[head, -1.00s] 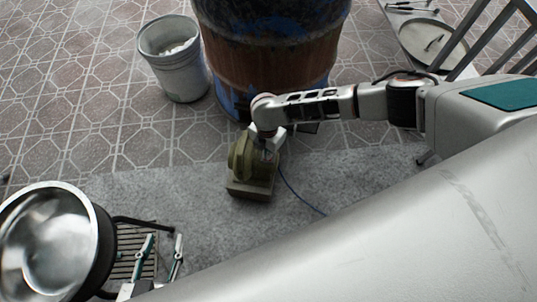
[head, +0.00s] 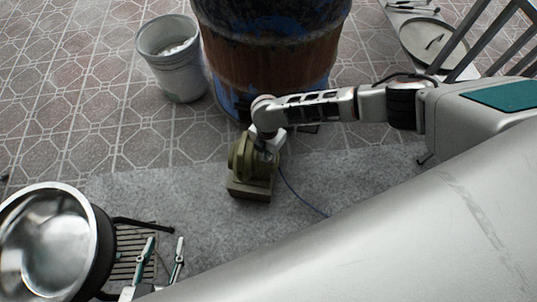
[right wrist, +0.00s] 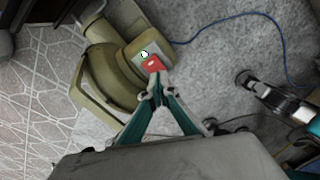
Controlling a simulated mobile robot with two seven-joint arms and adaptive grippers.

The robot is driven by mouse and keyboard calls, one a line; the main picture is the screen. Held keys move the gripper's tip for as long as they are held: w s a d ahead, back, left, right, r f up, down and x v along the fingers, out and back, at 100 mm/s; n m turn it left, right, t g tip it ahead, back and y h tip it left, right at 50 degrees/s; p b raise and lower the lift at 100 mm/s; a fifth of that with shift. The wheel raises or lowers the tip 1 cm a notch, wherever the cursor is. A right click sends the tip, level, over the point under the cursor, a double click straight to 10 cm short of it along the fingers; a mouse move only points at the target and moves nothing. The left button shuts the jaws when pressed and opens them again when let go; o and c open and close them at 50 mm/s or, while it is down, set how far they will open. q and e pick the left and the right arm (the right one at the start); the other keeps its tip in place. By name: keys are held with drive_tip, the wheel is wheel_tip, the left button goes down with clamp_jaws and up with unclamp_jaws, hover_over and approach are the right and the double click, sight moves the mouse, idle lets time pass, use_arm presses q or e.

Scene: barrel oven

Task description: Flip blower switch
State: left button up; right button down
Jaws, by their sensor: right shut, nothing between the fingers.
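The olive-green blower (head: 239,157) sits on a small block on the grey mat, and also shows in the right wrist view (right wrist: 111,75). Its switch plate (right wrist: 150,60) has a green part with a white mark and a red part nearer my gripper. My right gripper (right wrist: 156,86) is shut and empty, its tips right at the lower edge of the red part; I cannot tell whether they touch. In the head view the right gripper (head: 267,152) is largely hidden by its wrist, and the switch is not clear. My left gripper (head: 165,245) is open and empty at lower left.
A rusty blue barrel (head: 268,60) stands just behind the blower. A grey bucket (head: 175,70) is left of it. A metal bowl (head: 45,245) and slatted rack (head: 130,250) are at lower left. A blue cable (head: 297,193) runs from the blower across the mat.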

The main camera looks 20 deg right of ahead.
use_arm(q)
drive_tip(key=shift+s+d+f+g+b, duration=0.1)
drive_tip(key=shift+s+f+g+b, duration=0.15)
drive_tip(key=shift+s+f, duration=0.25)
drive_tip(key=shift+s+f+g+b, duration=0.2)
drive_tip(key=shift+s+f, duration=0.1)
drive_tip(key=shift+f, duration=0.35)
use_arm(e)
drive_tip(key=shift+s+f, duration=0.25)
drive_tip(key=shift+f, duration=0.9)
use_arm(q)
drive_tip(key=shift+r, duration=0.1)
use_arm(e)
drive_tip(key=shift+r, duration=0.15)
drive_tip(key=shift+w+r+p, duration=0.15)
drive_tip(key=shift+r+p, duration=0.4)
drive_tip(key=shift+r, duration=0.45)
drive_tip(key=shift+w+r+p, duration=0.15)
drive_tip(key=shift+r+p, duration=0.4)
drive_tip(key=shift+r, duration=0.4)
drive_tip(key=shift+r+p, duration=0.85)
drive_tip(key=shift+r, duration=0.65)
use_arm(q)
drive_tip(key=w+r+t, duration=0.2)
drive_tip(key=w+r, duration=0.2)
drive_tip(key=r, duration=0.4)
drive_tip(key=shift+w+r, duration=0.4)
use_arm(e)
drive_tip(key=shift+s+r, duration=0.1)
drive_tip(key=shift+r, duration=0.15)
